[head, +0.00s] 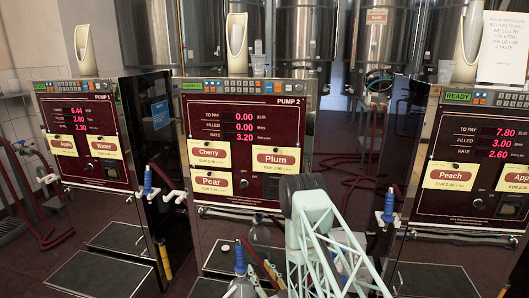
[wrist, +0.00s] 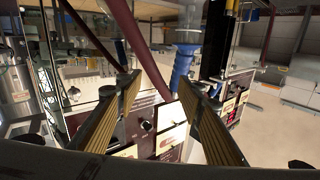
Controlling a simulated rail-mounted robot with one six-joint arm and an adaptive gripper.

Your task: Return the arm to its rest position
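My gripper (wrist: 158,84) shows in the wrist view with its two tan-padded fingers spread apart and nothing between the pads. A blue nozzle (wrist: 183,66) with a dark red hose stands beyond the fingertips, apart from them as far as I can see. In the head view my pale green lattice arm (head: 322,240) rises from the bottom edge in front of Pump 2 (head: 245,115). A blue nozzle (head: 240,258) shows low in front of Pump 2, left of my arm, beside what looks like a clear bottle (head: 259,236).
Pump 1 (head: 85,135) stands left and another pump (head: 478,150) right, each with a blue nozzle: left (head: 148,180), right (head: 389,206). Red hoses (head: 365,180) hang in the gap behind my arm. Steel tanks (head: 305,35) stand behind. Dark platforms (head: 98,272) lie below the pumps.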

